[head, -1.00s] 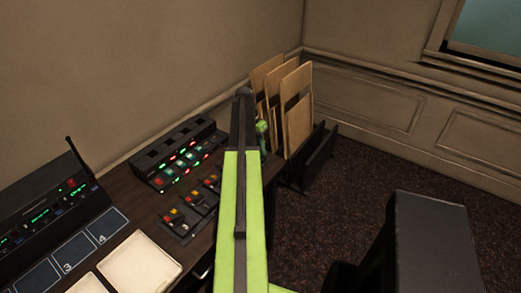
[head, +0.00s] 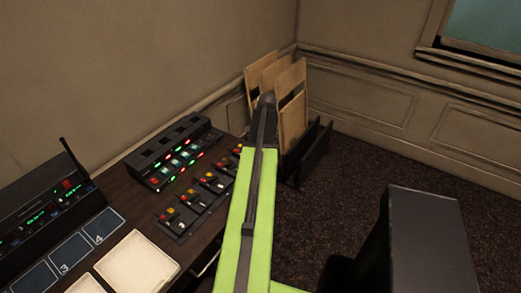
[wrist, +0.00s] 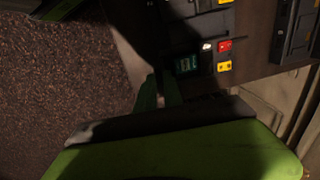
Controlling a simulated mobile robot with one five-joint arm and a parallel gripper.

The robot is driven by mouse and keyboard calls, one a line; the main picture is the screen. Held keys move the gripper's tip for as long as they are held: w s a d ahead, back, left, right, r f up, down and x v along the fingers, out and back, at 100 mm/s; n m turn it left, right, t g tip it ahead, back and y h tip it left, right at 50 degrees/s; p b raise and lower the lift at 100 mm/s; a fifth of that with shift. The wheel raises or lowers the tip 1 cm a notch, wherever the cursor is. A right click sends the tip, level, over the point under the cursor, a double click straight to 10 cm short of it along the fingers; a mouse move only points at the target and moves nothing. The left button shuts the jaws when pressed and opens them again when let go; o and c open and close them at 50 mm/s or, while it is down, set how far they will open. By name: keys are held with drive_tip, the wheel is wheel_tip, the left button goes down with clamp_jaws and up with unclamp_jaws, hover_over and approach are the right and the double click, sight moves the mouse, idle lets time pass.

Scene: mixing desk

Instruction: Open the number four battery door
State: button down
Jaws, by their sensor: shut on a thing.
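A row of dark packs with red and yellow parts (head: 192,208) lies along the desk's front edge in the head view. In the wrist view, the nearest pack (wrist: 207,80) shows a green label, a red part and a yellow part. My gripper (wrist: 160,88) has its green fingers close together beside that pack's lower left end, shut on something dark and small. I cannot make out whether this is the battery door, and no pack number is readable. In the head view my arm hides the gripper and the far end of the row.
A charger with red and green lights (head: 167,153) stands behind the packs. A radio unit with an antenna (head: 40,218), numbered pads (head: 63,267) and a cream tray (head: 137,263) are on the left. Wooden boards in a dark rack (head: 292,115) stand past the desk's end.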

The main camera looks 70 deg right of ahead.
drive_tip(key=c, duration=1.5)
unclamp_jaws()
wheel_tip(320, 180, up, 17)
drive_tip(key=s+p, duration=0.1)
drive_tip(key=p, duration=1.6)
drive_tip(key=shift+s+a+r, duration=0.2)
drive_tip(key=shift+s+a, duration=0.05)
drive_tip(key=shift+s, duration=0.1)
